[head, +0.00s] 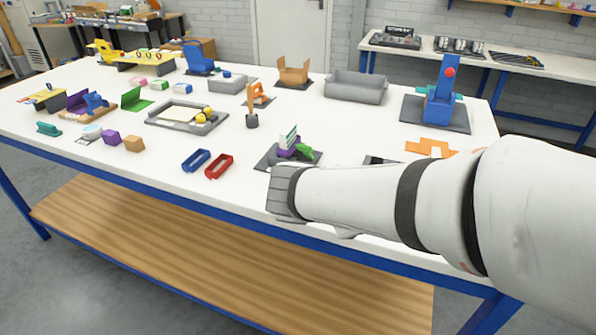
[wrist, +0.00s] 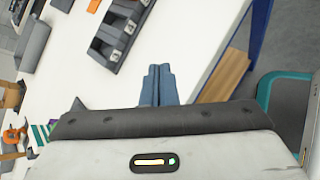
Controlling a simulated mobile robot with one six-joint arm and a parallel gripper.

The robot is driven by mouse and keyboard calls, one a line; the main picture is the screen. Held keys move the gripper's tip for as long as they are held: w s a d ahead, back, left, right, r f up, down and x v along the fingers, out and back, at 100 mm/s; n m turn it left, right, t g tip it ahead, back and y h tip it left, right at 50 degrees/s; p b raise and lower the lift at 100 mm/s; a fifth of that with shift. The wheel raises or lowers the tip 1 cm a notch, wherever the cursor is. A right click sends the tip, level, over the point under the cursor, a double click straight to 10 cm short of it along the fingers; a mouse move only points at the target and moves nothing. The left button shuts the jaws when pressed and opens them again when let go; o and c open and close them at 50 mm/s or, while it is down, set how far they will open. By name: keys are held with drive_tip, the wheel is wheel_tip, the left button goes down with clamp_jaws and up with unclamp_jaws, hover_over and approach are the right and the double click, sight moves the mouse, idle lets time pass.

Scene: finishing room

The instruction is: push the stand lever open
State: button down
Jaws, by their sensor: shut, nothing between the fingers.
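A blue upright stand (head: 441,100) with a red ball and a teal piece at its side stands on a dark plate at the table's right. Nearer, a purple stand (head: 287,153) holds a striped card and has a green lever-like piece (head: 304,152). I cannot tell for certain which carries the stand lever. In the wrist view, striped pieces (wrist: 40,132) show at the left edge, partly hidden by my wrist. My gripper (wrist: 158,70) is shut and empty over the table's front part.
A dark slotted tray (wrist: 120,28) lies ahead of my fingers in the wrist view. Red (head: 219,166) and blue (head: 196,160) open trays sit left of my arm. An orange piece (head: 430,147) lies behind my arm. The table (head: 340,125) is bare around its middle right.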

sight(304, 152)
drive_tip(key=w+a+f+n+t+b, duration=0.1)
drive_tip(key=a+n, duration=0.1)
drive_tip(key=w+a+f+n+t+b, duration=0.1)
drive_tip(key=a+n+t+b, duration=0.1)
drive_tip(key=a, duration=0.1)
drive_tip(key=w+a+f+n+t+b, duration=0.1)
drive_tip(key=a+f+n, duration=0.1)
drive_tip(key=a, duration=0.1)
drive_tip(key=shift+w+n+t+b, duration=0.3)
drive_tip(key=shift+w+t, duration=0.05)
drive_tip(key=shift+t, duration=0.05)
drive_tip(key=a+n+t+y+b, duration=0.2)
drive_tip(key=a+n, duration=0.4)
drive_tip(key=a, duration=0.3)
drive_tip(key=w+t+b, duration=0.1)
drive_tip(key=t, duration=0.1)
drive_tip(key=shift+a+r+t, duration=0.15)
drive_tip(key=shift+t, duration=0.15)
